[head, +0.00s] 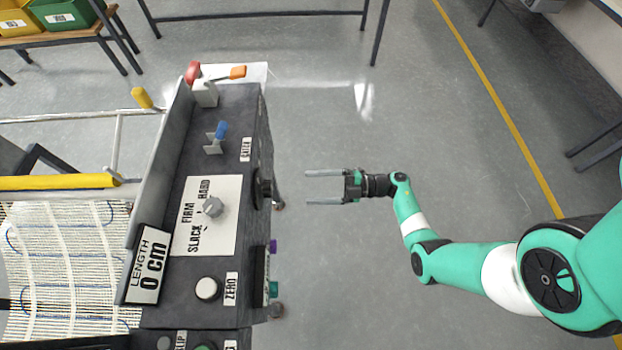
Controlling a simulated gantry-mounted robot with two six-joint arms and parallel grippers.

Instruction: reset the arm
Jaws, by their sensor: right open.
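My right arm is green and white and comes in from the right in the head view. My right gripper (308,187) is open and empty, with its two grey fingers parallel and pointing left. It is over the bare floor, a little to the right of the dark control panel (255,215), with a visible gap between them in the picture. My left gripper is not in the head view.
The panel carries a knob (212,207) marked slack, firm and hard, a white button (206,288), a blue lever (221,130) and a "0 cm" length sign (149,265). White mesh (65,265) lies at left.

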